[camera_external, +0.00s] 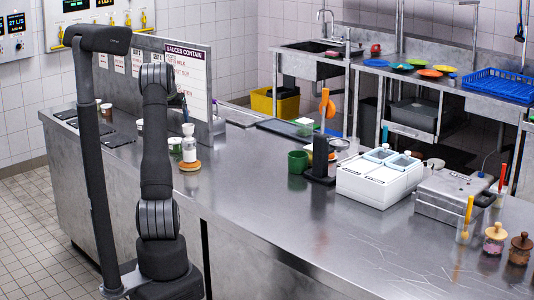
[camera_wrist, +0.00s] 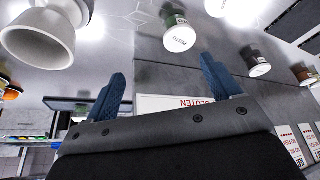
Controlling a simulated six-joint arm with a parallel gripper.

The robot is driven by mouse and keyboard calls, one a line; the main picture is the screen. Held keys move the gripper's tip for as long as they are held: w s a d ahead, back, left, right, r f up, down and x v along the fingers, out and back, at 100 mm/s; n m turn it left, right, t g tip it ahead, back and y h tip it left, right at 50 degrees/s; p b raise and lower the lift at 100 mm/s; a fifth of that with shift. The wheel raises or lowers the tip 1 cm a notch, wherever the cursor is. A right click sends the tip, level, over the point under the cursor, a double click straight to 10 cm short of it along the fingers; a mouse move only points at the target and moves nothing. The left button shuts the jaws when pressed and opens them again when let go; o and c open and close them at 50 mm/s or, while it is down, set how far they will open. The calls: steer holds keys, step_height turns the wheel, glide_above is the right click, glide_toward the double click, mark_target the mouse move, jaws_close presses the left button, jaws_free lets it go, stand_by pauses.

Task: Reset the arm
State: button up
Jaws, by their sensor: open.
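My arm (camera_external: 157,160) stands upright in the external view, at the left end of the steel counter (camera_external: 250,215). It mostly hides my gripper there. In the wrist view my gripper (camera_wrist: 165,88) shows two blue fingers spread wide apart, with nothing between them. The wrist picture looks upside down. A large white cup-shaped thing (camera_wrist: 42,38) is close at its upper left, and a small tub marked PESTO (camera_wrist: 180,36) is beyond the fingers. None of these is seen touching the fingers.
A white-topped jar (camera_external: 189,148) on a wooden coaster is close to my arm. A sauces sign board (camera_external: 187,72) stands behind it. A green cup (camera_external: 298,161), a white two-lid container (camera_external: 375,180) and a metal box (camera_external: 450,195) are farther right. The front counter is clear.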

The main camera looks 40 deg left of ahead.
step_height(320, 180, up, 8)
steer(key=r, duration=0.1)
steer(key=w+d+m+h, duration=0.1)
steer(key=w+d+m, duration=0.2)
steer(key=d, duration=1.2)
steer(key=w+d+r+m+h, duration=0.1)
steer(key=w+d+m, duration=0.3)
steer(key=w+d, duration=0.6)
steer(key=d, duration=0.5)
steer(key=shift+w+t, duration=0.25)
steer(key=shift+t, duration=0.15)
steer(key=shift+r, duration=0.1)
steer(key=s+a+n, duration=0.2)
steer(key=s+a, duration=0.1)
steer(key=a, duration=0.7)
steer(key=s+a+n+y, duration=0.1)
steer(key=s+a, duration=0.3)
steer(key=a, duration=0.6)
steer(key=shift+a+f+n, duration=0.2)
steer(key=shift+f+n, duration=0.25)
steer(key=shift+n, duration=0.35)
